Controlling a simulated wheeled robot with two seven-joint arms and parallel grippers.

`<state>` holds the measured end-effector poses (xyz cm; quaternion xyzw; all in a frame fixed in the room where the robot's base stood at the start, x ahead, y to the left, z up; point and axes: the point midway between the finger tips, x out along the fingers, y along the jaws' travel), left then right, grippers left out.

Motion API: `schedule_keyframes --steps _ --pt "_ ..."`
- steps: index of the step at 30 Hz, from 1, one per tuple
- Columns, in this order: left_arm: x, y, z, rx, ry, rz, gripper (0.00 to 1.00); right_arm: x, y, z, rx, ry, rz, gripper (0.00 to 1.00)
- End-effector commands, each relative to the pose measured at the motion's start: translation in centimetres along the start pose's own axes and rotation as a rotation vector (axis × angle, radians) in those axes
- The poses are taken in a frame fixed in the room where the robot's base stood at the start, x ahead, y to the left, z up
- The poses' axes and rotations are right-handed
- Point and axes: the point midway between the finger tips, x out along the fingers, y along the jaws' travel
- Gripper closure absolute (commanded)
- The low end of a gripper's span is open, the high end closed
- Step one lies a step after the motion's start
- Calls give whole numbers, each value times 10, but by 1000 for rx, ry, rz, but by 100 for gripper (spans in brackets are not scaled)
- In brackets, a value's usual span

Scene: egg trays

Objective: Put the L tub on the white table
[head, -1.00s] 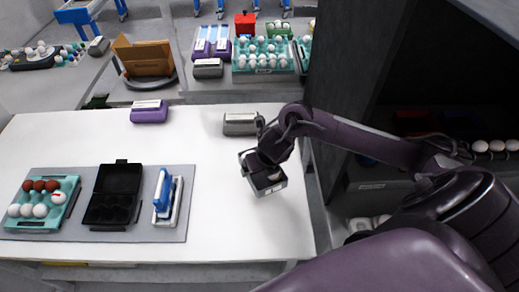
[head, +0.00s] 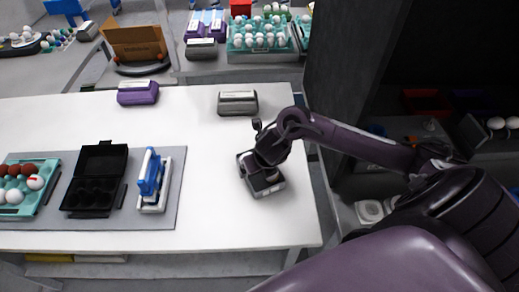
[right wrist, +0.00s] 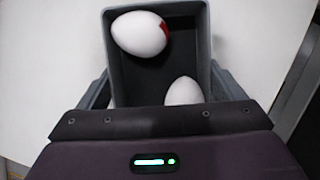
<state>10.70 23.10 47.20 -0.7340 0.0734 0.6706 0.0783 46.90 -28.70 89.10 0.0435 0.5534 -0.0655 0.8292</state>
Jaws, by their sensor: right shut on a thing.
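The tub (head: 266,189) is a small dark grey open box with a pale label too small to read. My right gripper (head: 263,163) is shut on it, at the right part of the white table (head: 212,215). I cannot tell whether its bottom touches the tabletop. In the right wrist view the tub (right wrist: 207,50) sits between the fingers (right wrist: 160,88). It holds a white egg with a red mark (right wrist: 138,35) and another white egg (right wrist: 184,92), partly hidden by the gripper body. My left gripper is out of view.
A grey carton (head: 238,103) and a purple carton (head: 138,93) stand along the table's far edge. A grey mat (head: 170,212) at left carries a teal egg tray (head: 47,201), an open black carton (head: 97,186) and a blue-handled tool (head: 151,178). Dark shelving (head: 345,85) stands right.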

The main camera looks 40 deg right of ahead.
Motion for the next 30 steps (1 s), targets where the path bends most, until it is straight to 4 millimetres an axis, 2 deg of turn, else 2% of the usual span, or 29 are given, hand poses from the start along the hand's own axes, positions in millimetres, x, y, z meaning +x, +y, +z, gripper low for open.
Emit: schedule_keyframes --steps 7,8,10,17,20,23,30 --pt "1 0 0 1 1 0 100 1 0 -1 0 2 0 36" --pt "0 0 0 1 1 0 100 0 0 -1 0 3 0 7" --pt "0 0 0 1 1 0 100 0 0 -1 0 3 0 0" --pt "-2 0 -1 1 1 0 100 -1 0 0 0 2 0 0" --pt "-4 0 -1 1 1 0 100 -8 0 1 -1 0 1 0" --pt "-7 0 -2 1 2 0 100 -24 0 2 -3 -2 2 0" --pt "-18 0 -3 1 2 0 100 -77 0 3 -4 -3 2 0"
